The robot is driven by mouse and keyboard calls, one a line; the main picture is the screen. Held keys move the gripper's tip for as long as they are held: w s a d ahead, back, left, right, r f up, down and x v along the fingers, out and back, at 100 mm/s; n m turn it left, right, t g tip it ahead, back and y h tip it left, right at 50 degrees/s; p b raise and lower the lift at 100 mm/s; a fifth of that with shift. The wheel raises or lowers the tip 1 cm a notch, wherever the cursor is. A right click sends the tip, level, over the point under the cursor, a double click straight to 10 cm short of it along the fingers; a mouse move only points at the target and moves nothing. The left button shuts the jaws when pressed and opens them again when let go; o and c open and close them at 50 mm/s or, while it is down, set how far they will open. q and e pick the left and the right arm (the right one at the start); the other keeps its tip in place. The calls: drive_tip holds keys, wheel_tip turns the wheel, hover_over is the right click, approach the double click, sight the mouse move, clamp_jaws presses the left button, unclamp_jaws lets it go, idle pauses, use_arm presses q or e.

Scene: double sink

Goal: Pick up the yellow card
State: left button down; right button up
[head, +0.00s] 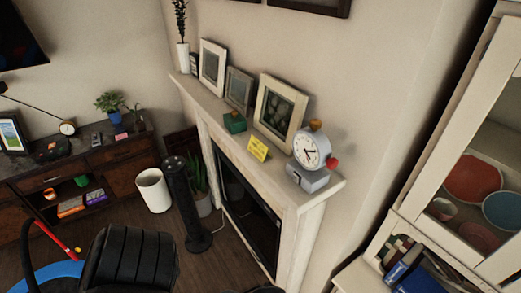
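The yellow card (258,149) stands tilted on the white mantelpiece (225,122), near its front edge. It has dark marks on its face, too small to read. It sits between a small green box (235,122) on the left and a grey alarm clock (308,160) on the right. Neither of my grippers shows in the head view, and nothing is touching the card.
Picture frames (279,109) lean on the wall behind the card. A black tower (185,200) and a black chair (130,258) stand on the floor at left. A white cabinet (440,180) stands at right.

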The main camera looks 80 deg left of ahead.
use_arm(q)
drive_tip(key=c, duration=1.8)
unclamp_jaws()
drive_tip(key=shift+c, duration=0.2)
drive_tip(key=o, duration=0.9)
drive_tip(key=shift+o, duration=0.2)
